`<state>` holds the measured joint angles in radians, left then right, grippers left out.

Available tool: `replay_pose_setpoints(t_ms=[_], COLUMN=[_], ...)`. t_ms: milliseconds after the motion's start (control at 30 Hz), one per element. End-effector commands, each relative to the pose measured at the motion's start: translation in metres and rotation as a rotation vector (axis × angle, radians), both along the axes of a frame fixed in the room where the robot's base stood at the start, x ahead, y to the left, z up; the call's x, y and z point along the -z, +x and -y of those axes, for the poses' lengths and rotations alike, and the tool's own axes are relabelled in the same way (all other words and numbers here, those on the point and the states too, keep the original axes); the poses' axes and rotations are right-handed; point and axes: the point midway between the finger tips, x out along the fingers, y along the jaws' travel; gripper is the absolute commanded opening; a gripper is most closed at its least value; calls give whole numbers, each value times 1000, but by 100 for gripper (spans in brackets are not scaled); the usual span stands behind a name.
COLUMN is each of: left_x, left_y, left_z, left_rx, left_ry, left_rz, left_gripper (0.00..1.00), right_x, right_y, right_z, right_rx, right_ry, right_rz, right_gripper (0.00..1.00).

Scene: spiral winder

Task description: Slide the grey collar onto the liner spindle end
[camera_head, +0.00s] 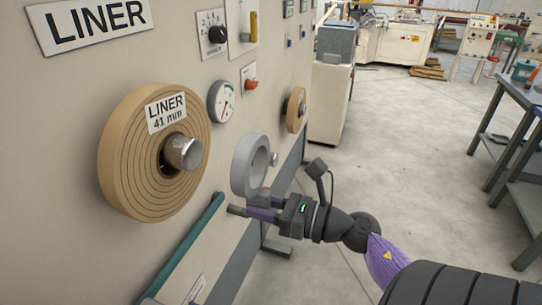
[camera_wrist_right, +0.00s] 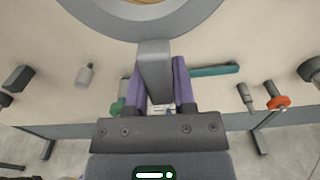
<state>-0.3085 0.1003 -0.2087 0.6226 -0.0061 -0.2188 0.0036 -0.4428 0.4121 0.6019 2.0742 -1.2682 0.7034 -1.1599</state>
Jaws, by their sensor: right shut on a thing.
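The grey collar (camera_head: 239,170) is a wide ring held upright in front of the machine panel, to the right of the liner roll (camera_head: 122,165). My right gripper (camera_head: 254,204) is shut on the collar's lower part. In the right wrist view the collar (camera_wrist_right: 205,15) fills the top, and its grey tab (camera_wrist_right: 155,72) sits between the purple fingers. The metal liner spindle end (camera_head: 184,153) sticks out of the middle of the liner roll, which is labelled LINER 41 mm. The collar is apart from the spindle end. My left gripper is not in view.
A gauge (camera_head: 222,101), knobs and switches sit on the panel above. A second, smaller roll (camera_head: 296,109) is farther along it. A green bar (camera_head: 190,244) runs below the liner roll. A workbench (camera_head: 520,100) stands at right, with open floor between.

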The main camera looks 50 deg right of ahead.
Motion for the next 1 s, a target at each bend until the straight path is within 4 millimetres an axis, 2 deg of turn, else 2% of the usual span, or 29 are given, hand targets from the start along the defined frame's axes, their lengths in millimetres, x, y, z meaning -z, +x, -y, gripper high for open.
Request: replay_pose_setpoints(t_ms=[400, 767, 1000], left_x=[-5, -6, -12], left_y=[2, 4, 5], left_z=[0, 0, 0], left_rx=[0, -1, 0], left_ry=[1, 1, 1], left_rz=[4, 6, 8], left_gripper=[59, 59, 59], right_x=[4, 5, 4], right_y=[35, 53, 75], right_z=[-14, -22, -31], right_rx=[0, 0, 2], right_ry=[2, -30, -27], right_rz=[4, 12, 14], right_gripper=[0, 0, 0])
